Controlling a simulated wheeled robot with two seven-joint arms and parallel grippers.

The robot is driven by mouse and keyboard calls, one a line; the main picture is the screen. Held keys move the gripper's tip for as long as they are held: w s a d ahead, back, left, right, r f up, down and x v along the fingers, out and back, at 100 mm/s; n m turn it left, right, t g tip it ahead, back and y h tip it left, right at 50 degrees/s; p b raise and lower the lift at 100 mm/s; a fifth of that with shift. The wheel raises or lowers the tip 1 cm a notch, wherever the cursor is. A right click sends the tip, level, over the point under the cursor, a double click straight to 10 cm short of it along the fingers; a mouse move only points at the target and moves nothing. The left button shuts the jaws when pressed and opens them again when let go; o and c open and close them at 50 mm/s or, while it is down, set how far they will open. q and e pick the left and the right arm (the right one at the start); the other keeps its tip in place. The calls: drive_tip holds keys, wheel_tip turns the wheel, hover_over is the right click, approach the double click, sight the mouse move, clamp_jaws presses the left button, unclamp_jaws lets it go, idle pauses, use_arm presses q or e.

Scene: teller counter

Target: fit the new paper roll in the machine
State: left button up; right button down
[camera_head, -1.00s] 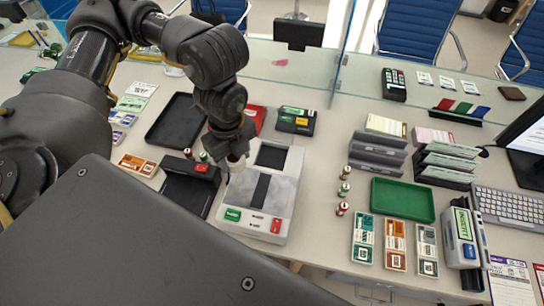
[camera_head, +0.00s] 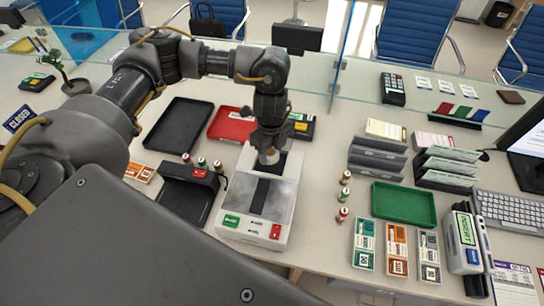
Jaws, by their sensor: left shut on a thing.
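The machine (camera_head: 287,215) is a light grey box with a dark opening at its far end, a dark strip down its middle, and green and red buttons at its near end. My left gripper (camera_head: 268,147) points down over the far end of the machine. It is shut on a small whitish paper roll (camera_head: 268,157), which shows just below the fingers. The roll is over or at the dark opening; I cannot tell whether it touches it. The gripper and roll hide part of the opening. My right gripper is not in view.
Black (camera_head: 178,125) and red (camera_head: 232,124) trays lie behind. A green tray (camera_head: 403,203) lies right. A glass screen (camera_head: 430,87) runs along the back.

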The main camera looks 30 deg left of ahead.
sight(272, 158)
use_arm(q)
drive_tip(key=shift+w+f+p, duration=0.15)
drive_tip(key=shift+f, duration=0.75)
drive_tip(key=shift+w+f+p, duration=0.1)
drive_tip(key=shift+f+p, duration=0.05)
drive_tip(key=shift+f, duration=0.75)
drive_tip(key=shift+d+f, duration=0.1)
drive_tip(key=shift+f, duration=0.1)
drive_tip(key=o, duration=0.7)
drive_tip(key=shift+r, duration=0.1)
